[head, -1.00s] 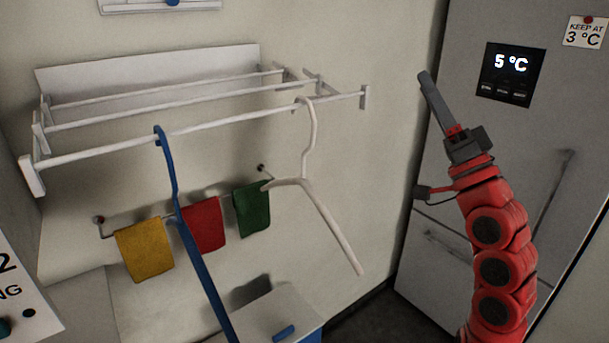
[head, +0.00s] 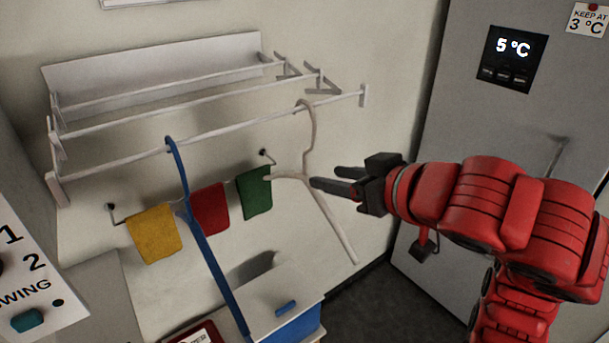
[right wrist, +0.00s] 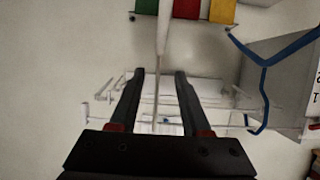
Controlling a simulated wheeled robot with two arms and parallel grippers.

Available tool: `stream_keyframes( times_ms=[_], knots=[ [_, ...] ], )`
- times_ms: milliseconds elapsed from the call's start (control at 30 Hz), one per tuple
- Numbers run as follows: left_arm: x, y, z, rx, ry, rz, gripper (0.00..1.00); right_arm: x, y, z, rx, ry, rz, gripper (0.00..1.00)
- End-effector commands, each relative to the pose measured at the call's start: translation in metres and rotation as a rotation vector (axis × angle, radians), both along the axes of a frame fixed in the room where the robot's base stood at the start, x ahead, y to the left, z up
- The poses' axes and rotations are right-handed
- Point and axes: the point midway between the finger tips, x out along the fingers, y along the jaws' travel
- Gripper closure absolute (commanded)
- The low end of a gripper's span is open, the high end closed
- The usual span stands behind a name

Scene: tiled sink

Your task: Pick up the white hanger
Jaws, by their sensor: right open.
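The white hanger (head: 329,217) hangs by its hook from the front bar of a white wall rack (head: 238,123), near the bar's right end. My right gripper (head: 332,180) points left at the hanger just below its neck. Its two dark fingers are open. In the right wrist view the hanger (right wrist: 162,35) runs down the middle, and its thin neck lies in line with the gap between the fingers (right wrist: 166,72). I cannot tell whether they touch it. My left gripper is not in view.
A blue hanger (head: 203,235) hangs from the same bar to the left. Yellow (head: 155,233), red (head: 210,209) and green (head: 255,191) cloths hang on a rail behind. A grey fridge (head: 490,120) stands at the right. A white-topped bin (head: 262,307) is below.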

Motion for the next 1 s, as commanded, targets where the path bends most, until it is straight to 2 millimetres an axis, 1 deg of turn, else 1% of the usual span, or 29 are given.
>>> stream_keyframes(
  times_ms=[33, 100, 400, 667, 767, 1000],
  knots=[
    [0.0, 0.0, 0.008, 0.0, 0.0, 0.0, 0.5, 0.008, 0.007, -0.001, 0.003, 0.007, 0.002, 0.53],
    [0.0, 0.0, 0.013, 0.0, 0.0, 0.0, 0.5, 0.018, 0.014, -0.008, -0.001, 0.008, 0.001, 0.53],
    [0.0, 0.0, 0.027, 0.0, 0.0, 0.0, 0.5, 0.044, 0.032, -0.021, 0.002, 0.005, -0.001, 0.53],
    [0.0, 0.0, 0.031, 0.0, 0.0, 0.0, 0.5, 0.052, 0.038, -0.026, 0.0, -0.002, 0.0, 0.53],
    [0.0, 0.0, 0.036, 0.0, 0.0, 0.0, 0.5, 0.056, 0.041, -0.028, 0.0, 0.003, -0.001, 0.53],
    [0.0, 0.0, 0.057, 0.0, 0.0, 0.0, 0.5, 0.073, 0.053, -0.038, -0.002, 0.003, 0.001, 0.53]
  ],
)
